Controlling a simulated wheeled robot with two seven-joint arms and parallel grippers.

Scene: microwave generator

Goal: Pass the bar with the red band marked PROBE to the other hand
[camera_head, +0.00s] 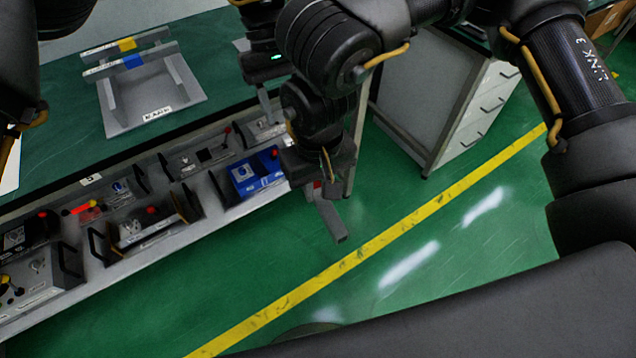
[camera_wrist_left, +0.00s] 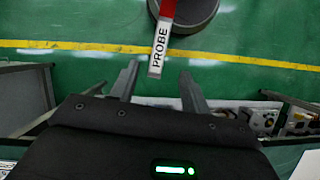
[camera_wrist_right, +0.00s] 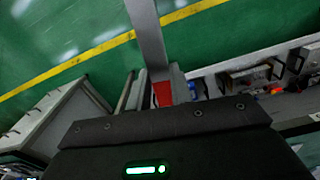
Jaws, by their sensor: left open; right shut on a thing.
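The grey bar (camera_head: 331,222) has a red band and, in the left wrist view, a white end marked PROBE (camera_wrist_left: 160,45). My right gripper (camera_head: 318,186) is shut on it, above the floor beyond the bench edge. In the right wrist view the red band lies between its fingers (camera_wrist_right: 160,92) and the grey length runs out ahead. My left gripper (camera_head: 276,110) is open and empty, partly hidden behind the right arm. In the left wrist view the PROBE end shows between its fingertips (camera_wrist_left: 157,85); whether it is inside them or beyond, I cannot tell.
A grey rack (camera_head: 165,105) on the green bench holds bars with yellow and blue bands. Several modules with handles, one blue (camera_head: 256,173), line the bench front. A drawer cabinet (camera_head: 475,115) stands to the right. A yellow line (camera_head: 385,236) crosses the open green floor.

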